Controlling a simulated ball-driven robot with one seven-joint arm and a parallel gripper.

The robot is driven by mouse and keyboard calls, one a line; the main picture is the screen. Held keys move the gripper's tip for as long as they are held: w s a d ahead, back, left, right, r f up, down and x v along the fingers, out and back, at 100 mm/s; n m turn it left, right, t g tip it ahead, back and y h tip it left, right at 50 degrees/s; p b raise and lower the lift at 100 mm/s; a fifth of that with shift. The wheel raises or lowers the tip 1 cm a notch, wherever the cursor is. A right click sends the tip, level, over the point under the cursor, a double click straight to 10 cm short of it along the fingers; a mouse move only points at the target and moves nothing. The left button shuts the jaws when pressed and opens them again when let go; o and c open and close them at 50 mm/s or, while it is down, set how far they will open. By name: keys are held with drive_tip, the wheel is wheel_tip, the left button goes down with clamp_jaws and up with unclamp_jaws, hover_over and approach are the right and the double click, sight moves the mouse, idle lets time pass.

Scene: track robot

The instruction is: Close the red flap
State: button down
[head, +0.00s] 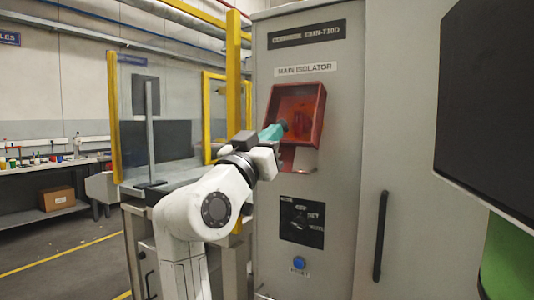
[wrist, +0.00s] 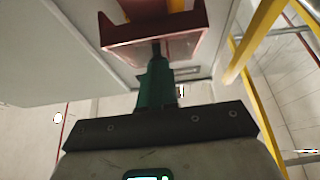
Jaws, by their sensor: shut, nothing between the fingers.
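The red flap (head: 312,108) is on the grey cabinet under the "MAIN ISOLATOR" label. It looks like a hollow cover tilted out from the panel, its inner side showing, with a paler box part (head: 301,158) below. In the wrist view the red flap (wrist: 150,33) fills the top middle. My gripper (head: 283,127) has teal fingers, shut and empty, at the flap's left side. In the wrist view my gripper (wrist: 156,48) points up at the flap's near edge, its tip overlapping it. I cannot tell whether they touch.
Below on the cabinet are a black panel (head: 302,222) and a blue button (head: 299,263). A dark door handle (head: 380,236) stands to the right, and a large dark screen (head: 490,100) beyond it. A yellow post (head: 233,70) and a clear-panelled guard stand left of the cabinet.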

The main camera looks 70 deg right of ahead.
drive_tip(key=s+d+f+g+h+b, duration=0.1)
drive_tip(key=d+f+b, duration=0.3)
drive_tip(key=b, duration=0.4)
drive_tip(key=shift+d+f+h, duration=0.2)
drive_tip(key=shift+f+h, duration=0.1)
drive_tip(key=shift+h, duration=0.4)
